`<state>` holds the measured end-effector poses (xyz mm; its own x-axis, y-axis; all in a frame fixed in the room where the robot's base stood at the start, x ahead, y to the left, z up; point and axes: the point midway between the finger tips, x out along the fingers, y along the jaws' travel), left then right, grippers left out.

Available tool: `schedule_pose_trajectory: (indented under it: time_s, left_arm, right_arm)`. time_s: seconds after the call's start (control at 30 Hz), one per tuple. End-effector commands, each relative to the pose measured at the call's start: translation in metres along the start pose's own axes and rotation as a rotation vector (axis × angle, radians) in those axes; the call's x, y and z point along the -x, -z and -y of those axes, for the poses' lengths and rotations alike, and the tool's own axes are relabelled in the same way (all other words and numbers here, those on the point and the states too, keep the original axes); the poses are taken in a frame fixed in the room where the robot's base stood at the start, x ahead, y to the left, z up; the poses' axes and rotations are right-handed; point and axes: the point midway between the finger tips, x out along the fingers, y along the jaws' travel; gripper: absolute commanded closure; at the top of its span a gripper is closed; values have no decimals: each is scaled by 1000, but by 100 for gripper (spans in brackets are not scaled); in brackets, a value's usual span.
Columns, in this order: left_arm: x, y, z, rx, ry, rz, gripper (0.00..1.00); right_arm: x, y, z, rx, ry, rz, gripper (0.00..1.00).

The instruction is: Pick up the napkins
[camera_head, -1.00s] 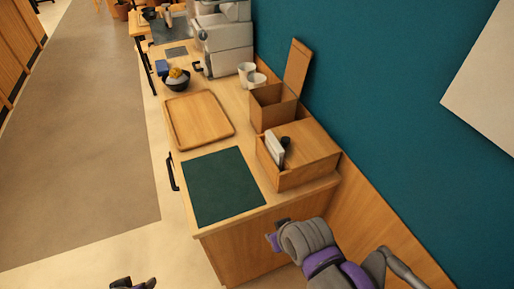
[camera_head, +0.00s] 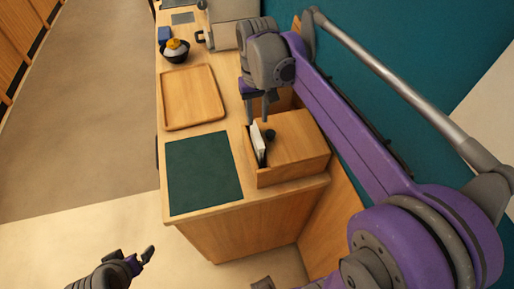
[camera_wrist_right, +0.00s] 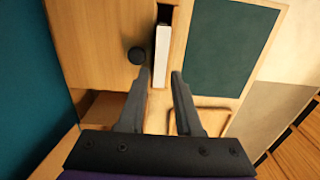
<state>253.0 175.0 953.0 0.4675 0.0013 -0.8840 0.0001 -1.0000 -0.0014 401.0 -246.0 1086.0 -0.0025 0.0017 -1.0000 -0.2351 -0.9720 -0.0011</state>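The napkins (camera_head: 258,143) are a thin white stack standing upright in a slot at the left side of a wooden box (camera_head: 297,146). They also show in the right wrist view (camera_wrist_right: 161,55). My right gripper (camera_head: 259,108) is above the back end of the slot. In the right wrist view its two fingers (camera_wrist_right: 161,75) are apart and empty, with the near end of the napkins lined up between the tips. I cannot tell how far above the napkins they are. My left gripper (camera_head: 143,256) is low at the lower left, off the counter, with its fingers apart and empty.
A round black knob (camera_head: 270,135) sits beside the napkins. A dark green mat (camera_head: 203,173) and a wooden tray (camera_head: 193,97) lie left of the box. A dark bowl (camera_head: 174,54) stands farther back. The teal wall (camera_head: 352,95) is close on the right.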

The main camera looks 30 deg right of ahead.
Motion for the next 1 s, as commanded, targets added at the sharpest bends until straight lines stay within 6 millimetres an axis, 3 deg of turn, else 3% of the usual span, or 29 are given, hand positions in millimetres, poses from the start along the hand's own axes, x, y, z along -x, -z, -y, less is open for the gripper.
schedule_pose_trajectory:
  time_s: [0.1,0.33,0.6,0.9,1.0]
  left_arm:
    - [-2,-2,0,0,0,2,0]
    - [-2,-2,0,0,0,2,0]
    - [-2,-2,0,0,0,2,0]
    - [-2,-2,0,0,0,2,0]
    - [-2,-2,0,0,0,2,0]
  right_arm:
    - [-20,0,0,1,0,0,66]
    - [-37,0,0,1,0,-1,66]
    - [-76,2,0,1,0,-2,66]
    - [-83,1,0,1,0,-2,66]
    - [-83,1,0,1,0,-2,81]
